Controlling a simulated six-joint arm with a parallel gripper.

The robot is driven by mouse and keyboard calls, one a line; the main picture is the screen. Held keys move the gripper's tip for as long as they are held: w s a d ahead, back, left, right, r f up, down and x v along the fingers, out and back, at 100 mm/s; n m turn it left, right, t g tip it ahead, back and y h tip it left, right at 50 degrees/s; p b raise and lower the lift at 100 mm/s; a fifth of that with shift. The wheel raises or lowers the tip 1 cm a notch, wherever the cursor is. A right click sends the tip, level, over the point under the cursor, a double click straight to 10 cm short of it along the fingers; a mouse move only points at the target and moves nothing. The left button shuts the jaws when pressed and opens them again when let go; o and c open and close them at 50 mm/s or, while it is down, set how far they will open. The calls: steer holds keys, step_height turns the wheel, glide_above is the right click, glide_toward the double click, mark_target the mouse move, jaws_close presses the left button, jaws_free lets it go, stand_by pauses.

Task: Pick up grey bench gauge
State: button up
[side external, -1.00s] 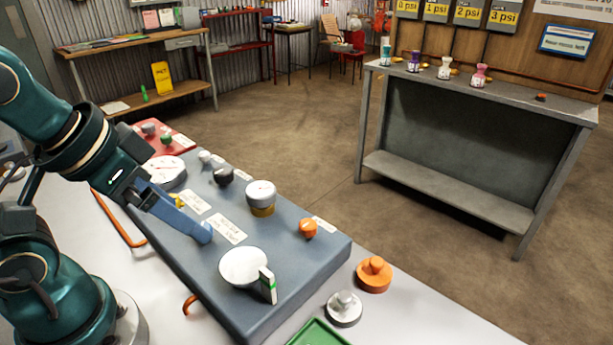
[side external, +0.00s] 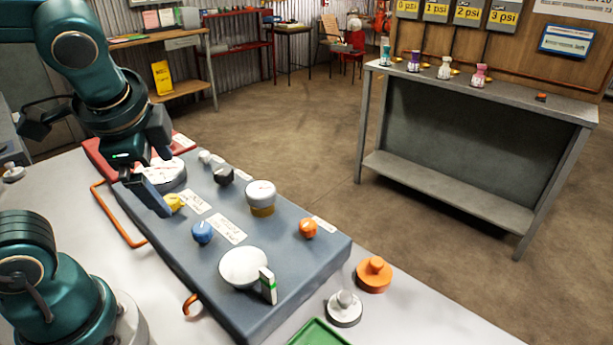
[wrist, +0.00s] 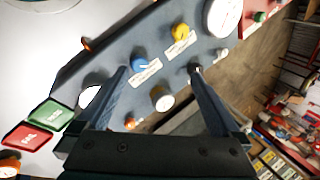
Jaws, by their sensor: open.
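A round gauge with a grey-white dial top and brass-coloured base (side external: 261,196) stands on the blue-grey panel and seems to be the grey bench gauge. In the wrist view it is the grey-topped cylinder (wrist: 161,97), between and beyond my fingers. My gripper (side external: 160,200) is over the panel's left part, near the yellow knob (side external: 174,202), left of and apart from the gauge. In the wrist view my gripper (wrist: 160,72) has its two fingers wide apart with nothing between them. One finger is largely hidden in the side view.
The panel also carries a blue knob (side external: 202,232), a black knob (side external: 223,175), an orange knob (side external: 308,228), a large dial (side external: 166,174) and a white disc (side external: 243,266). Orange (side external: 374,274) and grey (side external: 344,308) knobbed discs and a green tray (side external: 318,333) lie at the right.

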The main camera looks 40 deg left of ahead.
steer(key=w+a+m+g+y, duration=0.1)
steer(key=w+a+m+y, duration=0.15)
steer(key=w+m, duration=0.25)
steer(key=m+t+y, duration=0.2)
steer(key=m+y, duration=0.4)
steer(key=m, duration=0.2)
glide_above(263, 193)
steer(key=s, duration=0.1)
step_height(263, 193, down, 5)
steer(key=shift+s+d+r, duration=0.1)
steer(key=shift+d, duration=0.05)
steer(key=d+f, duration=0.1)
steer(key=f+m, duration=0.1)
steer(key=f, duration=0.1)
steer(key=d+f+m, duration=0.1)
steer(key=shift+d+f+t, duration=0.15)
steer(key=shift+d+t, duration=0.15)
steer(key=shift+t, duration=0.1)
steer(key=shift+x, duration=2.4)
steer(key=shift+c, duration=0.3)
jaws_close()
